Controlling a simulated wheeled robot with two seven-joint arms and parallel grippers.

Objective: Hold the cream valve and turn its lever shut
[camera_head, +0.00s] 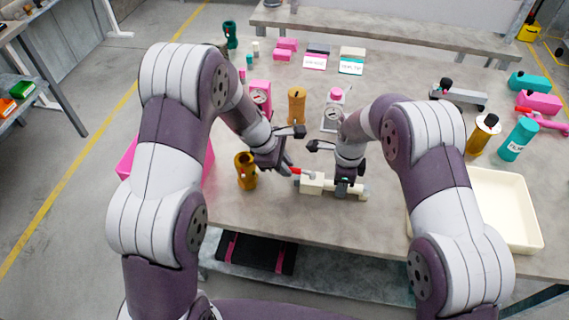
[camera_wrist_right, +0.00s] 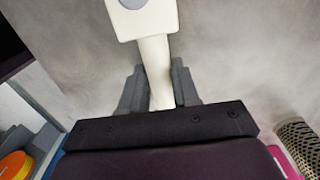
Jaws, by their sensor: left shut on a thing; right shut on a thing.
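The cream valve (camera_head: 312,186) lies near the front edge of the table, with its pipe ends pointing left and right. Its red lever (camera_head: 296,171) sticks out at the upper left of its body. My right gripper (camera_head: 343,186) is shut on the pipe at the valve's right side. The right wrist view shows the cream pipe (camera_wrist_right: 155,75) between the grey fingers, with the block-shaped body (camera_wrist_right: 143,22) beyond. My left gripper (camera_head: 288,169) is shut on the red lever, and its fingers partly hide the lever's end.
A brass fitting (camera_head: 246,171) stands left of the valve, and an orange cylinder (camera_head: 296,105) stands behind. A pink gauge (camera_head: 260,95) and a white gauge (camera_head: 332,116) stand farther back. An empty cream tray (camera_head: 510,226) is at right. A pink bin (camera_head: 126,163) is at left.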

